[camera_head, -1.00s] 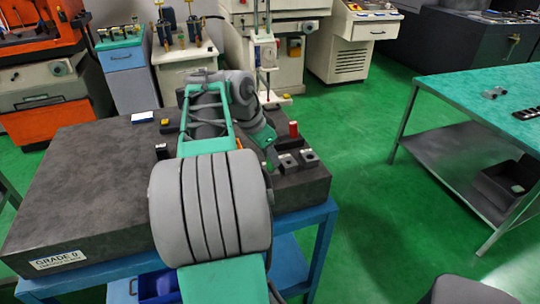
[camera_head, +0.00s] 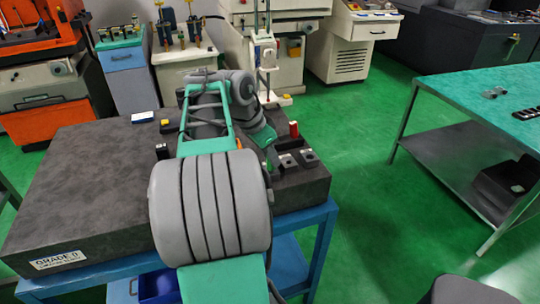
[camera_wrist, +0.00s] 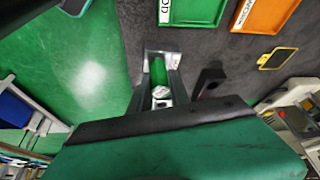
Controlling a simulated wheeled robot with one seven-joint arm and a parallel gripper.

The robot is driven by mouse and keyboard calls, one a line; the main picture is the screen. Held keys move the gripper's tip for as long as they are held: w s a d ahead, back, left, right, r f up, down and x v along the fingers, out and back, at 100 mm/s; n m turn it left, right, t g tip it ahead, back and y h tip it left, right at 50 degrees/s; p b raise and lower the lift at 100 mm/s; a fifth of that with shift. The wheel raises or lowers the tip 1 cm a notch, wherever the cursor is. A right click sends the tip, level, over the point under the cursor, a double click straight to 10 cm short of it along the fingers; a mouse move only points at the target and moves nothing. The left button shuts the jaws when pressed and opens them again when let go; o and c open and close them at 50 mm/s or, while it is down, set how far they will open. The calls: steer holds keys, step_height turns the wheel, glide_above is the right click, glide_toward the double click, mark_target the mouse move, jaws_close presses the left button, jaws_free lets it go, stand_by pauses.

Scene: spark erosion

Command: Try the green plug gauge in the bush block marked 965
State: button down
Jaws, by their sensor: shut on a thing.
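In the wrist view my gripper (camera_wrist: 160,82) is shut on the green plug gauge (camera_wrist: 158,70), a green cylinder with a pale end facing the camera. A grey metal block (camera_wrist: 150,47) shows just beyond the fingertips; I cannot tell whether the gauge touches or enters it. In the head view two small grey blocks with dark tops (camera_head: 287,161) (camera_head: 309,158) sit near the right corner of the dark granite plate (camera_head: 80,190). No 965 marking is readable.
A red upright piece (camera_head: 294,129) stands behind the blocks. Green (camera_wrist: 195,10) and orange (camera_wrist: 268,14) trays show in the wrist view, with a dark bracket-like piece (camera_wrist: 210,80) right of the gripper. The plate's left side is largely clear.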

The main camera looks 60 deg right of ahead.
steer(key=shift+r+p, duration=2.15)
steer(key=shift+r, duration=0.4)
